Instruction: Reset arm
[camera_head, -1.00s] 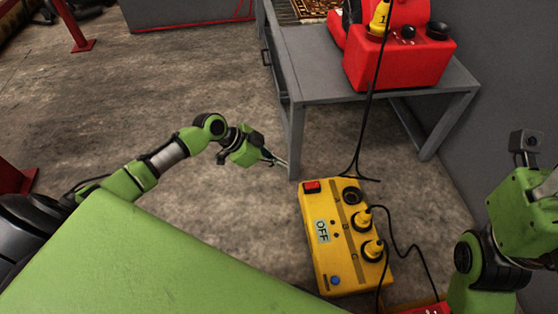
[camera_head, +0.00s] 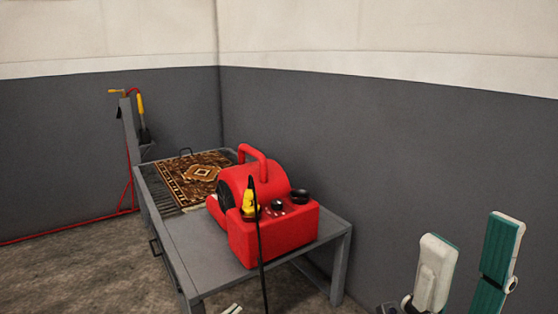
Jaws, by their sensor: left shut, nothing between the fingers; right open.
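My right gripper (camera_head: 470,238) stands upright at the lower right of the head view, close to the camera. Its two fingers, in white and teal, are spread apart with nothing between them. Of my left gripper (camera_head: 232,309), only pale fingertips show at the bottom edge, in front of the grey table. They are shut and empty. The rest of the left arm is below the picture.
A grey table (camera_head: 205,254) stands in the middle, with a red blower (camera_head: 275,235) and a patterned rug (camera_head: 200,172) on it. A yellow plug (camera_head: 250,204) with a black cable is at the blower. Grey walls (camera_head: 400,150) close off the back and right.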

